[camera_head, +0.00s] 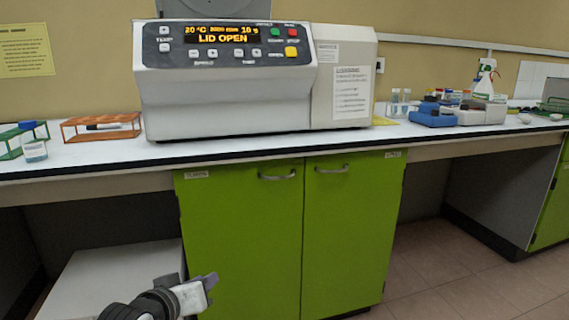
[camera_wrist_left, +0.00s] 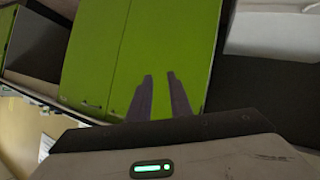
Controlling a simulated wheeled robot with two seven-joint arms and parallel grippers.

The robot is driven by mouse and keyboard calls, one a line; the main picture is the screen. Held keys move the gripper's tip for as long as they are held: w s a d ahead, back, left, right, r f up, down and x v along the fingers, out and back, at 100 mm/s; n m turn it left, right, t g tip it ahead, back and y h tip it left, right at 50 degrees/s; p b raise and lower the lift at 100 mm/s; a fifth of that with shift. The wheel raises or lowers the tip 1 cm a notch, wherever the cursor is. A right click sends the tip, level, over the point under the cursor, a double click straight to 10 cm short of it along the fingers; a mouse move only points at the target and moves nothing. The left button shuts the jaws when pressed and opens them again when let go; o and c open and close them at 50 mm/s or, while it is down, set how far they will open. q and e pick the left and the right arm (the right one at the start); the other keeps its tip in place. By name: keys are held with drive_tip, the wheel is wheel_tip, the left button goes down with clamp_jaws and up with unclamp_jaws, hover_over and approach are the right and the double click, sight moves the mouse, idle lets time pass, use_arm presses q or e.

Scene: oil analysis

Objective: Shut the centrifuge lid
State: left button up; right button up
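The centrifuge (camera_head: 225,100) is a white-grey box on the bench, its display (camera_head: 222,38) reading "LID OPEN". Part of a grey raised lid (camera_head: 212,8) shows behind its top edge, cut off by the top of the head view. My left gripper (camera_head: 212,284) is low in front of the green cabinet doors, well below the bench top and apart from the centrifuge. In the left wrist view its two dark fingers (camera_wrist_left: 160,76) are a little apart with nothing between them. My right gripper is not in view.
A red-orange rack (camera_head: 100,127) and a green rack (camera_head: 20,140) stand on the bench at left. A blue box (camera_head: 433,117), tubes and a spray bottle (camera_head: 485,80) stand at right. The bench edge (camera_head: 250,153) and green cabinet (camera_head: 245,240) lie ahead of the gripper.

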use_arm(q)
drive_tip(key=s+d+f+m+g+h, duration=0.1)
drive_tip(key=s+d+f+m+g, duration=0.1)
drive_tip(key=s+f, duration=0.6)
drive_tip(key=s+d+f+m+g, duration=0.15)
drive_tip(key=s+f, duration=0.25)
drive_tip(key=s, duration=0.8)
drive_tip(key=s+d+f+m+g+h, duration=0.1)
drive_tip(key=s+d+f+m, duration=0.15)
drive_tip(key=s+f, duration=0.6)
drive_tip(key=s+a+r+p, duration=0.1)
drive_tip(key=a+r+p, duration=0.1)
drive_tip(key=r+p, duration=0.5)
drive_tip(key=s+a+r+n+y+p, duration=0.1)
drive_tip(key=r+p, duration=0.6)
drive_tip(key=p, duration=0.7)
drive_tip(key=shift+s+a+r+n+t+y, duration=0.2)
drive_tip(key=shift+a+r+n+t+y, duration=0.1)
drive_tip(key=shift+a+r+t, duration=0.15)
drive_tip(key=shift+s+a+r+p, duration=0.1)
drive_tip(key=shift+a+p, duration=0.05)
drive_tip(key=shift+p, duration=0.2)
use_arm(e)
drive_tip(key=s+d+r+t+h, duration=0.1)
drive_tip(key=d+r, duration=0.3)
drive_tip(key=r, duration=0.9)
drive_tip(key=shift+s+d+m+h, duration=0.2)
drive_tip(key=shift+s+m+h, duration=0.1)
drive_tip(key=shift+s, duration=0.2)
